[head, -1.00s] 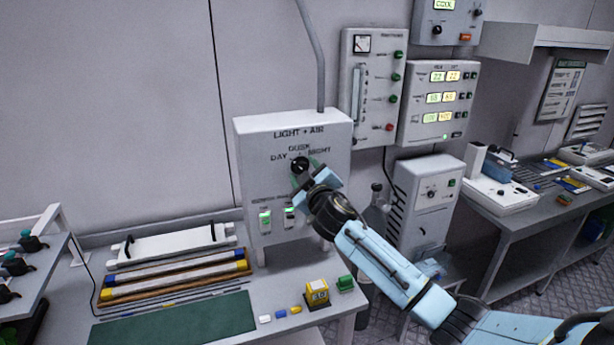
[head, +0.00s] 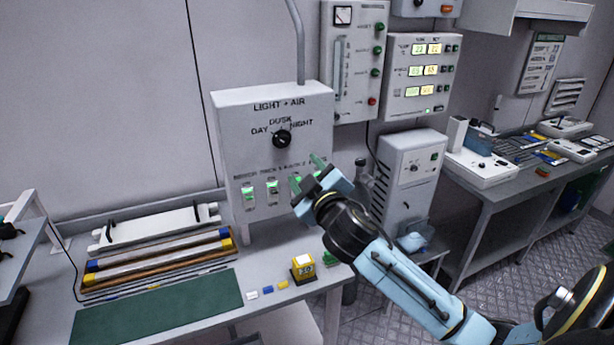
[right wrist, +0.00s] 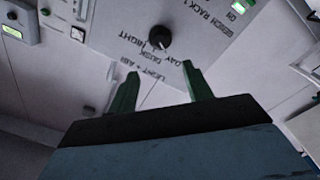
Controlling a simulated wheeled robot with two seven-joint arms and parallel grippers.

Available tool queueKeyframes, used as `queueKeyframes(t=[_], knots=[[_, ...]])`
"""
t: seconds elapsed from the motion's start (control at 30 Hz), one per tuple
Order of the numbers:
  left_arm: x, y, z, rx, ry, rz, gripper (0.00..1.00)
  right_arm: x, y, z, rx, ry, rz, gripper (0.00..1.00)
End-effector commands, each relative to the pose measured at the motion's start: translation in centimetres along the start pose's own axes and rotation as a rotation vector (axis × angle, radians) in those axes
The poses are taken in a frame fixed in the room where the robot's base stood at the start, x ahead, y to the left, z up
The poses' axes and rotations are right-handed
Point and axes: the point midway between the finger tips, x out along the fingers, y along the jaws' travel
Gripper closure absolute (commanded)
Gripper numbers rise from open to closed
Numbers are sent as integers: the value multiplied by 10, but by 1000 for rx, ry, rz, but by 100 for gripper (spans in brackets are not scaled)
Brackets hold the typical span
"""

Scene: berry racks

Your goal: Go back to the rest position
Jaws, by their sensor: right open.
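My right gripper (head: 307,172) is open and empty, in front of the lower right part of the light and air panel (head: 233,115). Its two green fingers (right wrist: 160,85) stand apart in the right wrist view with nothing between them. The black rotary knob (head: 282,139) sits on the panel above and left of the gripper, apart from it; it also shows in the right wrist view (right wrist: 160,37). Lit green switches (head: 272,188) run below the knob, and the gripper partly hides those on the right.
The bench holds a green mat (head: 160,306), a rack of bars (head: 160,260), a yellow block (head: 303,268) and small coloured pieces. A smaller grey box (head: 408,165) stands right of my arm. A second bench (head: 490,195) is at the far right.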

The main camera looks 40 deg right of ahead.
Motion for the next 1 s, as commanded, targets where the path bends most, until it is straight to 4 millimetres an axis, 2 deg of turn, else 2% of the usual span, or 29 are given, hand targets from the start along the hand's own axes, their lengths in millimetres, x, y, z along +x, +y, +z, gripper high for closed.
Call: queueKeyframes(t=[0.57,0.67,0.77,0.83,0.97,1.0], knots=[[0,0,0,0,0,0,64,-3,0,0,1,0,0,50],[2,0,0,0,0,0,64,-2,-4,5,1,-9,-7,50],[7,0,1,0,0,0,64,1,-25,30,3,-50,-43,50],[13,0,1,0,0,0,64,4,-50,61,7,-99,-85,50],[26,0,2,0,0,0,64,-2,-114,136,20,-221,-192,50],[30,0,3,0,0,0,64,-6,-134,160,26,-260,-226,50]])
